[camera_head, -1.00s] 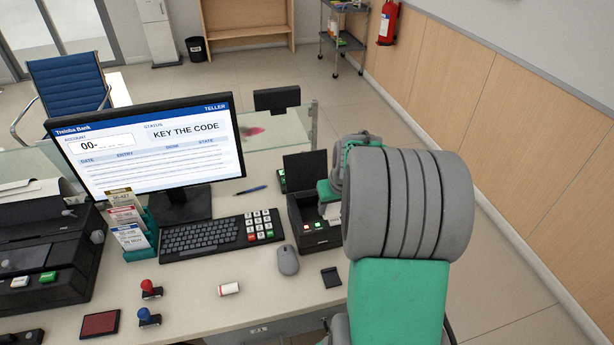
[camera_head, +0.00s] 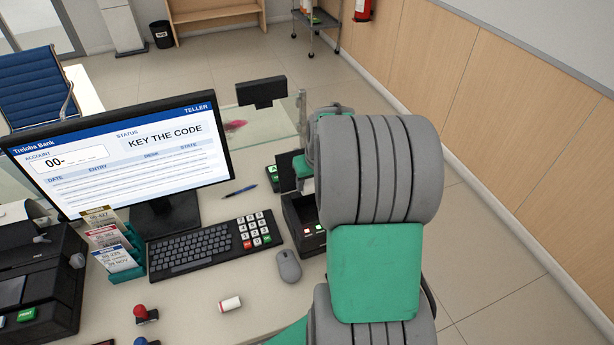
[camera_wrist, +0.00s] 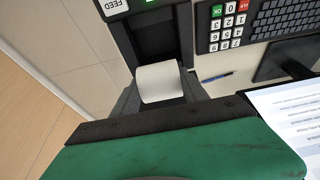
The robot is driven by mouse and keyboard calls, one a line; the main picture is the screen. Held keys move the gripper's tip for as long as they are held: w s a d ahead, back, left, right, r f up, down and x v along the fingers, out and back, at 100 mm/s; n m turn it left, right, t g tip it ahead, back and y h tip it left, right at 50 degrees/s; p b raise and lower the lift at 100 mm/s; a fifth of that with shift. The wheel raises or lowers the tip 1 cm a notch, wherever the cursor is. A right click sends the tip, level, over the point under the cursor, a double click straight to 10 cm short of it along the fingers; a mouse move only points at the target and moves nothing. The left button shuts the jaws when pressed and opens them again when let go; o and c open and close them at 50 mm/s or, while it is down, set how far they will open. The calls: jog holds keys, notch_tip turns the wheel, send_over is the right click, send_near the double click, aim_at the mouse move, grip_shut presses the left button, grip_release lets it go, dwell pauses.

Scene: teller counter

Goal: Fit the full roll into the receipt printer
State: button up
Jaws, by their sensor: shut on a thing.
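The receipt printer (camera_head: 303,226) is a black box at the right end of the counter, with small lit buttons on its front. In the wrist view the printer (camera_wrist: 152,42) appears upside down, with its FEED button at the top. My gripper (camera_wrist: 160,90) is shut on a white paper roll (camera_wrist: 161,82), between grey fingers at the printer's rear part. I cannot tell whether the roll is inside the bay or just above it. In the head view my arm hides the roll, the fingertips and much of the printer.
A small white roll with a red end (camera_head: 231,304) lies on the counter near the mouse (camera_head: 288,266). The keyboard (camera_head: 190,250), keypad (camera_head: 256,232) and monitor (camera_head: 130,160) stand left of the printer. A blue pen (camera_head: 239,192) lies behind the keypad.

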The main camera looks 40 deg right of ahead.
jog(key=shift+f, duration=0.15)
jog(key=shift+f+b, duration=3.55)
jog(key=shift+f, duration=1.3)
jog(key=o, duration=1.5)
jog(key=shift+a, duration=0.1)
jog(key=shift+w+r+p, duration=0.1)
jog(key=shift+r+p, duration=0.35)
jog(key=shift+r, duration=0.1)
jog(key=shift+r+p, duration=2.6)
jog(key=shift+r, duration=1.4)
